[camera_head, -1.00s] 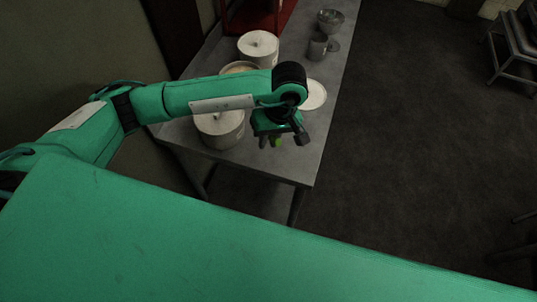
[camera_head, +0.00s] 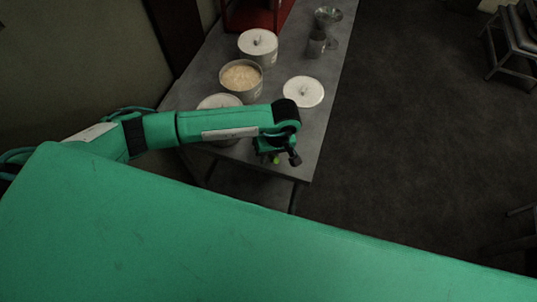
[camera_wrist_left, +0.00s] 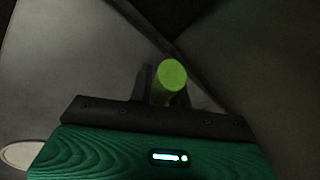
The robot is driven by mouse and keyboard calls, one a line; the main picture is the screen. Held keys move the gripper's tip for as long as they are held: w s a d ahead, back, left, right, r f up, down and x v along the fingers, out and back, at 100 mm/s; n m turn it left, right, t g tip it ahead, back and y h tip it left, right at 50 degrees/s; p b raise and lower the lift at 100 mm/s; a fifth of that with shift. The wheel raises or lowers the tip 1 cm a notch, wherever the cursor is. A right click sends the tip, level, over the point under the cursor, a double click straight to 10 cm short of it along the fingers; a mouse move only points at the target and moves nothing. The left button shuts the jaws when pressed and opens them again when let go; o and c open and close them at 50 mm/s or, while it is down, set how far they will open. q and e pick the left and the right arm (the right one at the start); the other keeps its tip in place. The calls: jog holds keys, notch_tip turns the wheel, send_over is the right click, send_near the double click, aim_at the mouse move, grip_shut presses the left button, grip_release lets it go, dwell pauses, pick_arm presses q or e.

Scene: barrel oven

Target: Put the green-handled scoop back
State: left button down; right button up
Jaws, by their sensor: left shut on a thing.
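My left gripper (camera_head: 277,154) is over the near end of the grey table, shut on the green-handled scoop. Only a small bit of the scoop's green handle (camera_head: 276,160) shows in the head view. In the left wrist view the round end of the green handle (camera_wrist_left: 172,75) sits between the two dark fingers (camera_wrist_left: 163,86). The rest of the scoop is hidden. An open pot (camera_head: 241,93) with pale, grainy contents stands on the table beyond my left forearm. My right gripper is not in view.
The grey table (camera_head: 197,66) holds a lidded white pot (camera_head: 258,46), another partly hidden behind my arm (camera_head: 220,101), and a loose white lid (camera_head: 304,91). A metal cup (camera_head: 316,43) and a glass bowl (camera_head: 328,17) stand at the back. Dark floor (camera_head: 420,130) lies right.

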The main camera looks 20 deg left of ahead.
pick_arm(q)
jog(key=shift+f, duration=0.15)
jog(key=c, duration=1.3)
grip_release()
jog(key=b+v, duration=0.4)
jog(key=v, duration=0.8)
jog(key=shift+r+b, duration=0.2)
jog(key=shift+b, duration=0.15)
jog(key=shift+s, duration=0.1)
